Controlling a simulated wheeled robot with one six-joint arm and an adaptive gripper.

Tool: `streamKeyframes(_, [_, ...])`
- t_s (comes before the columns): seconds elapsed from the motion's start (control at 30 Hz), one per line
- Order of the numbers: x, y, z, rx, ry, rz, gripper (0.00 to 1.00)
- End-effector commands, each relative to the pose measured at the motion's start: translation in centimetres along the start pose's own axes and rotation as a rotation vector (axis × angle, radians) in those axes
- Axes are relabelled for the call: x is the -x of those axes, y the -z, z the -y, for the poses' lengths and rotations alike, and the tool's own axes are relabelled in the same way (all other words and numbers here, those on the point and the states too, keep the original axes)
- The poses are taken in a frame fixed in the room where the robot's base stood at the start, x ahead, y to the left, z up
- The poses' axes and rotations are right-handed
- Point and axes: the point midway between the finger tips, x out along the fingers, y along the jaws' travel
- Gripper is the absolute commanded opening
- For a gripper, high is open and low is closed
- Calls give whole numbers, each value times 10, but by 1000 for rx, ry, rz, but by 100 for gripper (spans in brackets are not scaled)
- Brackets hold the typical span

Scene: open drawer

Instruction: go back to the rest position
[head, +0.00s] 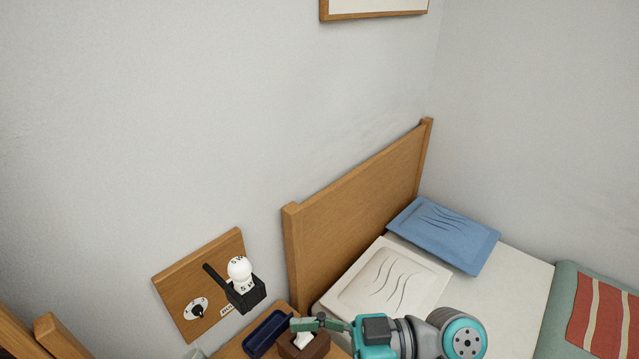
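My gripper (305,323) is low in the head view, at the left end of my teal and grey arm. It shows side-on above a brown box (315,349) with a white tissue-like piece on top. I cannot tell whether it touches the box or whether its fingers are apart. No drawer is visible in this view.
A dark blue tray (262,339) lies on a wooden top (232,351) left of the box. A bed with a wooden headboard (350,220), a white pillow (390,282) and a blue pillow (443,234) stands right.

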Motion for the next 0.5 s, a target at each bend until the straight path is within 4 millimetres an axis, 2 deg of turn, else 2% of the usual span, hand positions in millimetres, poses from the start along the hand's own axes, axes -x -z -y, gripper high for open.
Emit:
streamKeyframes(0.33, [-1,-18,-5,-79,-90,-4,61])
streamKeyframes(0.5, [-1,-36,-8,-149,-173,-7,61])
